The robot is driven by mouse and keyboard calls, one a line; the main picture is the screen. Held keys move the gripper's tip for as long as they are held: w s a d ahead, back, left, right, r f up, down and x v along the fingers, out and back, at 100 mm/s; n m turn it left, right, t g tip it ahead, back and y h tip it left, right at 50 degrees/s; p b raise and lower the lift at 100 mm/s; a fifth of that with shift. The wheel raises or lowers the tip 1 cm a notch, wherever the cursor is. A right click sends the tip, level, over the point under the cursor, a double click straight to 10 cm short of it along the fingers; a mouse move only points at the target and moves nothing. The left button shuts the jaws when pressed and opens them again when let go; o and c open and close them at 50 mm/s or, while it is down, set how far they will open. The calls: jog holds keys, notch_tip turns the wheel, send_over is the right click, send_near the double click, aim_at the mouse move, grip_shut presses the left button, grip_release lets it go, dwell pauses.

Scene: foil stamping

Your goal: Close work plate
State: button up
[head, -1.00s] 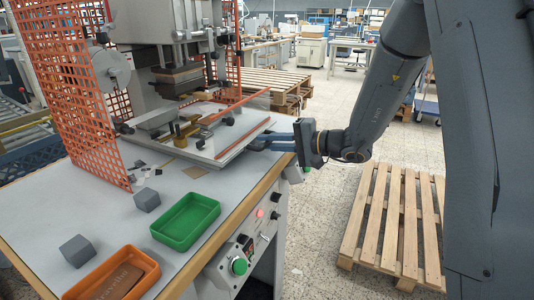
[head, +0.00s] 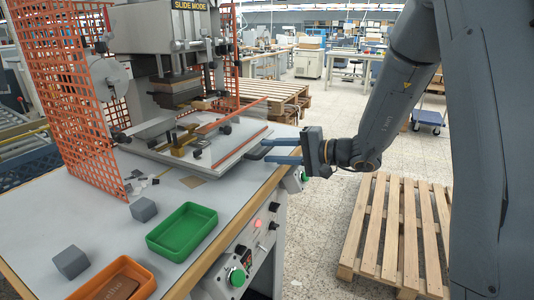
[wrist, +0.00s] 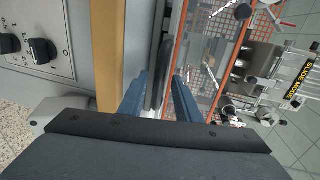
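The work plate (head: 232,152) is a flat pale plate with an orange-red strip, sticking out from the press toward the right table edge. Its dark handle (head: 257,151) is at the plate's right side. My gripper (head: 274,152) has two blue fingers, spread apart, pointing left at the handle from the right. In the wrist view the dark rounded handle (wrist: 160,75) lies between the finger lines, with a gap on each side. The handle's contact with the fingers is not visible.
The press (head: 180,80) stands behind the plate, with an orange mesh guard (head: 65,95) at left. A green tray (head: 182,248), an orange tray (head: 135,268) and grey cubes (head: 143,209) lie on the table. A pallet (head: 395,230) is on the floor at right.

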jog(key=b+v, duration=0.1)
jog(key=v, duration=0.4)
jog(key=shift+d, duration=0.1)
jog(key=shift+s+r+p, duration=0.1)
jog(key=shift+p, duration=0.3)
jog(key=shift+p+x, duration=1.05)
jog(key=shift+x, duration=2.9)
grip_shut()
